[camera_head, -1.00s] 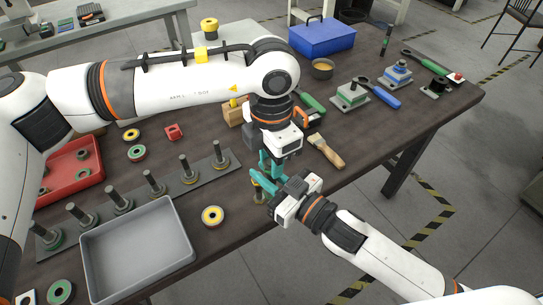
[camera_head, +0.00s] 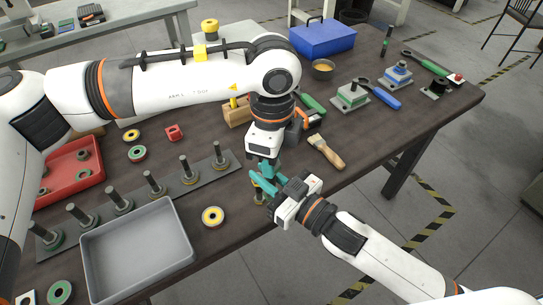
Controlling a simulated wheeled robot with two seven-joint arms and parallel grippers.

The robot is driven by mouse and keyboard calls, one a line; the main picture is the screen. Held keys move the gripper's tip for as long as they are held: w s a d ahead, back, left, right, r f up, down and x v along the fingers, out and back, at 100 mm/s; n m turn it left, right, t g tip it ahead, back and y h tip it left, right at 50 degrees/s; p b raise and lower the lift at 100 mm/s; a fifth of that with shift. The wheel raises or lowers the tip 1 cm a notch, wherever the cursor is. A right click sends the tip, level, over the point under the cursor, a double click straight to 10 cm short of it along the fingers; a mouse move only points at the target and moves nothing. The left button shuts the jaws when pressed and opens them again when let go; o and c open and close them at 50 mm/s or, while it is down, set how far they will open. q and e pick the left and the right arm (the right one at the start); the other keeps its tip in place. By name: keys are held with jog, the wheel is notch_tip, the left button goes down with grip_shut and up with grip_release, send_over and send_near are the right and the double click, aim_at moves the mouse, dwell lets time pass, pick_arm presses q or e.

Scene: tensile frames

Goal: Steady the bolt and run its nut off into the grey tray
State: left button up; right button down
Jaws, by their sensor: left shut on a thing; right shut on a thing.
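The bolt (camera_head: 259,195) stands near the table's front edge, mostly hidden by both grippers; a yellowish part of it shows below the teal fingers. My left gripper (camera_head: 264,172) comes down from above and is shut at the top of the bolt, where the nut itself is hidden by the fingers. My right gripper (camera_head: 268,186) reaches in from the right and is shut around the bolt from the side, just below the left fingers. The grey tray (camera_head: 137,250) is empty and lies at the front left, apart from both grippers.
A rack of upright bolts (camera_head: 187,175) runs behind the tray. A brush (camera_head: 326,151) lies to the right, a wooden block (camera_head: 238,113) behind, and a red bin (camera_head: 70,172) at left.

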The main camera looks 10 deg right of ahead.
pick_arm(q)
jog(key=n, duration=0.3)
jog(key=shift+s, duration=0.1)
jog(key=o, duration=1.1)
jog(key=shift+d, duration=0.1)
jog(key=shift+r, duration=0.1)
